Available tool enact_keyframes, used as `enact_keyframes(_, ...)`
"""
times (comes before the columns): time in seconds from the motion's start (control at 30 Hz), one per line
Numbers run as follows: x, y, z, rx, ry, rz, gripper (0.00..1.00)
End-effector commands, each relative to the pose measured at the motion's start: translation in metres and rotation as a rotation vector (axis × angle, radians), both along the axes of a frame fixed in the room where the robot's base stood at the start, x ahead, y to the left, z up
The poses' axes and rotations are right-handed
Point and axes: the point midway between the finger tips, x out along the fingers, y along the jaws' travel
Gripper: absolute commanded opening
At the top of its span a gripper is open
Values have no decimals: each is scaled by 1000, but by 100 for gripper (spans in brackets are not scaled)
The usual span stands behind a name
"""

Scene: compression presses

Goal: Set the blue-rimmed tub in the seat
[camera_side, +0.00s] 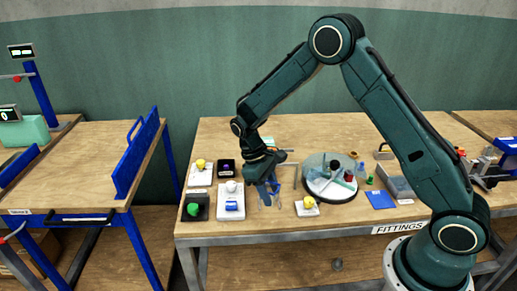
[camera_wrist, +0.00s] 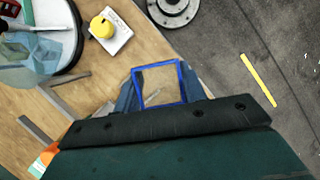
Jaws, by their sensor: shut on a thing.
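The blue-rimmed tub (camera_wrist: 157,67) is a see-through, square-looking tub with a blue rim. In the wrist view it sits between the fingers of my gripper (camera_wrist: 160,88), which is shut on it, and the wood shows through it. In the side view my gripper (camera_side: 268,193) is low over the front middle of the bench, with the tub small and hard to make out there. A grey angled corner strip (camera_wrist: 62,100) lies on the bench left of the tub in the wrist view, with another grey strip (camera_wrist: 36,131) nearby. I cannot tell for certain whether these form the seat.
A yellow knob on a white plate (camera_side: 308,207) stands just right of my gripper. Behind it is a round turntable under a clear cover (camera_side: 331,178). Left are a white plate with a blue part (camera_side: 231,207) and a green knob (camera_side: 193,209). The bench's front edge is close.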

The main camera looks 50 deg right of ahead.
Motion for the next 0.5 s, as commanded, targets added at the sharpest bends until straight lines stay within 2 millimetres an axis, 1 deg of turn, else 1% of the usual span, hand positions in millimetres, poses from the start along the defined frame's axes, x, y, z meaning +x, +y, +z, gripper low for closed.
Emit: enact_keyframes(0.5,10,-9,-9,2,-6,511,20)
